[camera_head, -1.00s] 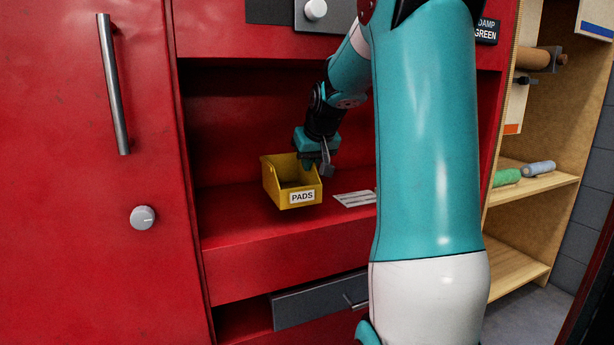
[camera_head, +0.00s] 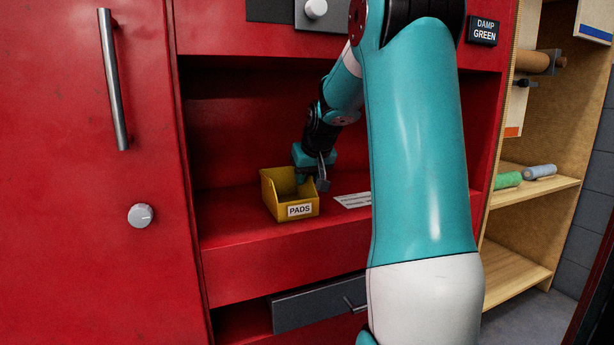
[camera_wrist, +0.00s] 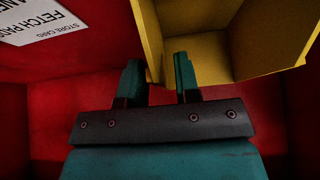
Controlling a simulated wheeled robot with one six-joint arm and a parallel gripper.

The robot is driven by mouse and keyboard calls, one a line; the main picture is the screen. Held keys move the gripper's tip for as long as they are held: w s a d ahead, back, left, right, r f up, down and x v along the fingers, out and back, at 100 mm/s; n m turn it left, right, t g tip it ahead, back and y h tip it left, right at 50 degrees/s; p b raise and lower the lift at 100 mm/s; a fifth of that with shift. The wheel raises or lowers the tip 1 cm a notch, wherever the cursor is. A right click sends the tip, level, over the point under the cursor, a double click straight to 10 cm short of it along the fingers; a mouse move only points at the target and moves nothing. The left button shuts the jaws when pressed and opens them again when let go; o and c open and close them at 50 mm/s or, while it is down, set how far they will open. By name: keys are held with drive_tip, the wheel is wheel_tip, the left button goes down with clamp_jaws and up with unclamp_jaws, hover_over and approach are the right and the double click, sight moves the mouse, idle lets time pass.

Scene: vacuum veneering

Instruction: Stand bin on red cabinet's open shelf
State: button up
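The yellow bin (camera_head: 274,205), labelled PADS, stands upright on the open shelf (camera_head: 240,232) of the red cabinet (camera_head: 60,220), as seen in the head view. My gripper (camera_head: 312,183) is low at the bin's right side. In the wrist view, my gripper's two fingers (camera_wrist: 160,78) are apart, with the rim of one bin wall (camera_wrist: 150,45) between them. A gap shows between that wall and the right finger. The bin's inside looks empty where it shows; its underside is hidden.
A white store card (camera_head: 352,200) lies on the shelf right of the bin, partly behind my arm. A grey drawer (camera_head: 315,304) sits below. A wooden rack (camera_head: 530,187) with green and blue rolls stands at right. The shelf left of the bin is free.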

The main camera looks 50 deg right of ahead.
drive_tip(key=shift+r, duration=0.1)
drive_tip(key=shift+r, duration=0.35)
drive_tip(key=p+v, duration=0.2)
drive_tip(key=v, duration=0.5)
drive_tip(key=shift+s, duration=0.15)
drive_tip(key=a+f+n+g+y, duration=0.1)
drive_tip(key=a+f+n+y, duration=0.15)
drive_tip(key=a, duration=1.05)
drive_tip(key=a+f+n+y, duration=0.2)
drive_tip(key=a+n+y, duration=0.15)
drive_tip(key=a, duration=0.95)
drive_tip(key=s+a+f+n+g, duration=0.2)
drive_tip(key=s+a+n, duration=0.1)
drive_tip(key=s+a, duration=0.5)
drive_tip(key=s+a+f+n+g+y, duration=0.1)
drive_tip(key=s+a+n, duration=0.3)
drive_tip(key=s+a, duration=0.4)
drive_tip(key=a+f+g, duration=0.1)
drive_tip(key=a, duration=0.1)
drive_tip(key=shift+a+f+g+y, duration=0.25)
drive_tip(key=shift+g+y, duration=0.05)
